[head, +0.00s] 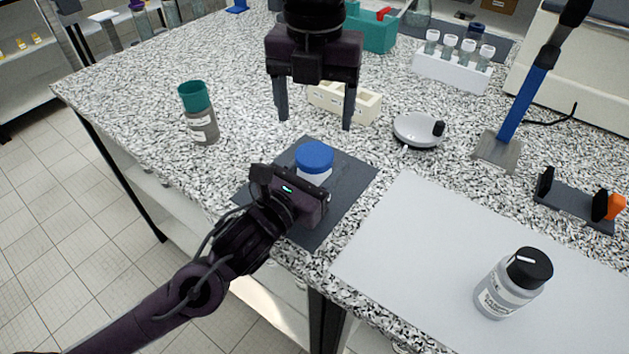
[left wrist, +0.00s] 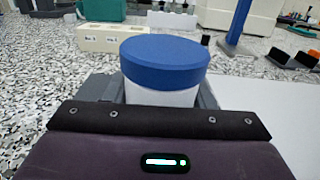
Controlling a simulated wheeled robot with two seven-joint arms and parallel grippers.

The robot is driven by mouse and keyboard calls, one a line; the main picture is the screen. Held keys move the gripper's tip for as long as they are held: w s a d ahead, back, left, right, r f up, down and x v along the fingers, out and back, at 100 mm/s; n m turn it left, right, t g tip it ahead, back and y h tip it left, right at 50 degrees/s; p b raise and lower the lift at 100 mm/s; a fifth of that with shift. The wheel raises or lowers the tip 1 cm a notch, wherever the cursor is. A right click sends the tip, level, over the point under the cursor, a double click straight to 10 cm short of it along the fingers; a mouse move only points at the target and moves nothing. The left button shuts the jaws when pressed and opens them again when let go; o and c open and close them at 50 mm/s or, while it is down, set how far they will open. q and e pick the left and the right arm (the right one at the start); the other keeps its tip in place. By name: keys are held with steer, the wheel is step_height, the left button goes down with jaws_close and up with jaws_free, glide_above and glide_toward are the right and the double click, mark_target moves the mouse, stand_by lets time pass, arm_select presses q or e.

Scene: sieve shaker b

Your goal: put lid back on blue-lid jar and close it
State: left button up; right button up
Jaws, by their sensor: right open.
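The blue-lid jar (head: 312,178) is white and stands upright on a dark mat (head: 345,165). Its blue lid (head: 314,157) sits on top and looks level; I cannot tell how tightly it is seated. My left gripper (head: 306,184) reaches in low from the front. In the left wrist view, its grey fingers lie along both sides of the jar body (left wrist: 160,96), just below the lid (left wrist: 165,61), and appear closed on it. My right gripper (head: 314,120) points down above and slightly behind the lid, its fingers apart and empty.
A teal-capped jar (head: 201,112) stands left. A cream rack (head: 345,103) is behind the mat, and a round grey dish (head: 418,130) is to the right. A black-capped jar (head: 512,283) stands on the white sheet (head: 420,260). The counter's front edge is close.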

arm_select(q)
jaws_close()
arm_select(e)
steer(key=n, duration=0.6)
steer(key=shift+n, duration=0.4)
steer(key=n, duration=1.2)
steer(key=shift+a+n, duration=0.1)
steer(key=shift+n, duration=0.2)
steer(key=n, duration=0.7)
steer(key=shift+n, duration=0.4)
steer(key=n, duration=0.4)
steer(key=shift+f, duration=0.1)
